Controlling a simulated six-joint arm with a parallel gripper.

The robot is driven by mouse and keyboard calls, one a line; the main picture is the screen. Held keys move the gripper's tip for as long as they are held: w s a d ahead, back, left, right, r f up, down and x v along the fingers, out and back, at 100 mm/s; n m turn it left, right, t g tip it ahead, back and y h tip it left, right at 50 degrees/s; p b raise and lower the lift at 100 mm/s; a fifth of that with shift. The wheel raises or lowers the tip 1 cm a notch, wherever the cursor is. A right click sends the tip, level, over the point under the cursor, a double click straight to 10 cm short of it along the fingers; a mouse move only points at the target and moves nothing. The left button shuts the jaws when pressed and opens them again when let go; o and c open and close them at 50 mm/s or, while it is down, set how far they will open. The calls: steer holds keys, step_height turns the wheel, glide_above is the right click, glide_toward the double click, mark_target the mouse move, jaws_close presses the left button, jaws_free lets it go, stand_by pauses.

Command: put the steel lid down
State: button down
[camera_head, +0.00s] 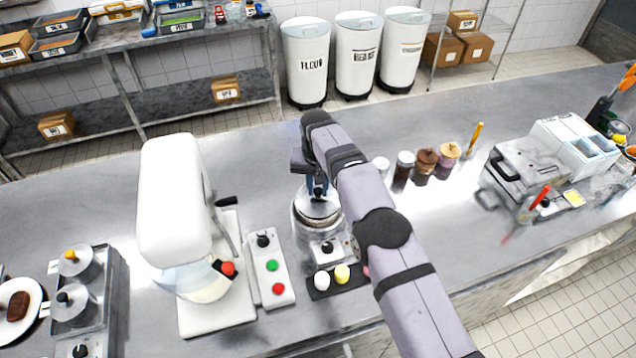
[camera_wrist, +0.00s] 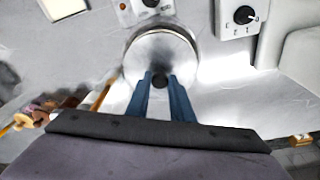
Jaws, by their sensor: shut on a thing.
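The steel lid (camera_head: 318,206) is a round, shiny disc with a black knob. In the head view it is over a round steel pot (camera_head: 303,232) on a small cooker with a black dial (camera_head: 327,247). I cannot tell whether the lid rests on the rim or hangs just above it. My gripper (camera_head: 318,188) points down from above, its blue fingers shut on the lid's knob. In the wrist view the fingers of my gripper (camera_wrist: 163,82) are on both sides of the black knob, and the lid (camera_wrist: 160,52) spreads out beyond them.
A white stand mixer (camera_head: 175,200) and a control box with green and red buttons (camera_head: 270,268) stand left of the pot. A small dark tray (camera_head: 318,294) holds a white and a yellow item in front. Jars (camera_head: 403,170) stand to the right. Bare counter lies behind the mixer.

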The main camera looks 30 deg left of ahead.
mark_target(318, 202)
steer(key=shift+f, duration=0.15)
steer(key=shift+f, duration=0.3)
steer(key=c, duration=1.6)
jaws_free()
steer(key=shift+o, duration=0.2)
steer(key=shift+r, duration=0.25)
steer(key=r+b, duration=0.2)
steer(key=b, duration=0.1)
steer(key=shift+s+r, duration=0.2)
steer(key=shift+s+d+r+b, duration=0.15)
steer(key=shift+r+b, duration=0.1)
steer(key=shift+r, duration=0.5)
steer(key=shift+s+r+b, duration=0.15)
steer(key=shift+r+b, duration=0.15)
steer(key=shift+r, duration=0.45)
steer(key=shift+s+d+r+b, duration=0.15)
steer(key=shift+r+b, duration=0.1)
steer(key=shift+r, duration=0.5)
